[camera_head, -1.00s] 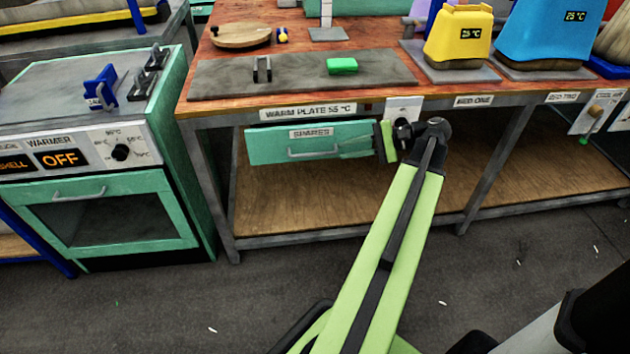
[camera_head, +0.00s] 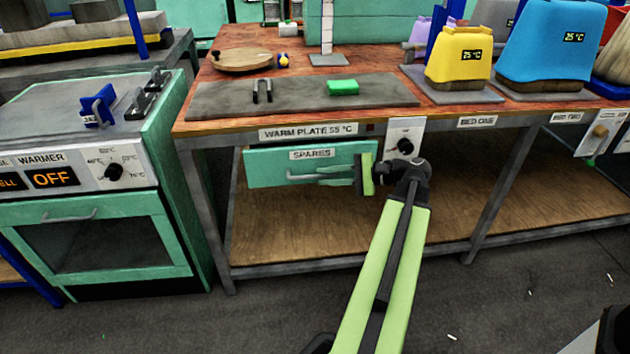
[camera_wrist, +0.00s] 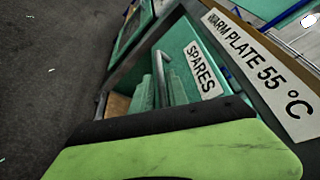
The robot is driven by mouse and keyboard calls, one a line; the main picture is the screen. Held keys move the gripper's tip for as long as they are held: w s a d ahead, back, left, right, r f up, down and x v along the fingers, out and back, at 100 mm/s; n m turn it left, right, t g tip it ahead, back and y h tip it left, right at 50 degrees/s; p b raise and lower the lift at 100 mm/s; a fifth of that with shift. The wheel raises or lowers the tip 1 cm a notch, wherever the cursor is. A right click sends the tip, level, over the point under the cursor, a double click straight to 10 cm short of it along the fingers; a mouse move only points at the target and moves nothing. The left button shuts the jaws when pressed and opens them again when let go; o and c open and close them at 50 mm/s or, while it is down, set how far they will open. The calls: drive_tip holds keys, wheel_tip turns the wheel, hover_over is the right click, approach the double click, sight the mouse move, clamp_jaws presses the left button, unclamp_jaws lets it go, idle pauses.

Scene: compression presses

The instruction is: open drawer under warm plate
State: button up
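The warm plate (camera_head: 222,98) is a grey slab on the wooden bench top, above a "WARM PLATE 55 °C" label. Under it is a teal drawer (camera_head: 262,168) labelled SPARES, its front looking closed. Its grey bar handle (camera_head: 298,178) runs across the front and shows in the wrist view (camera_wrist: 158,65). My gripper (camera_head: 322,176) reaches in from the right at handle height. Its two teal fingers look spread, one on each side of the handle's right part in the wrist view (camera_wrist: 160,88). I cannot tell whether they touch it.
A teal warmer oven (camera_head: 110,235) reading OFF stands left of the bench. A green block (camera_head: 343,87) and a small dark clip (camera_head: 262,91) lie on the plate. A knob panel (camera_head: 404,138) is right of the drawer. The lower shelf (camera_head: 300,225) is clear.

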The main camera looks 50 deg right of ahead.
sight(320, 177)
drive_tip(key=x, duration=0.4)
drive_tip(key=shift+c, duration=0.3)
clamp_jaws()
idle(1.1)
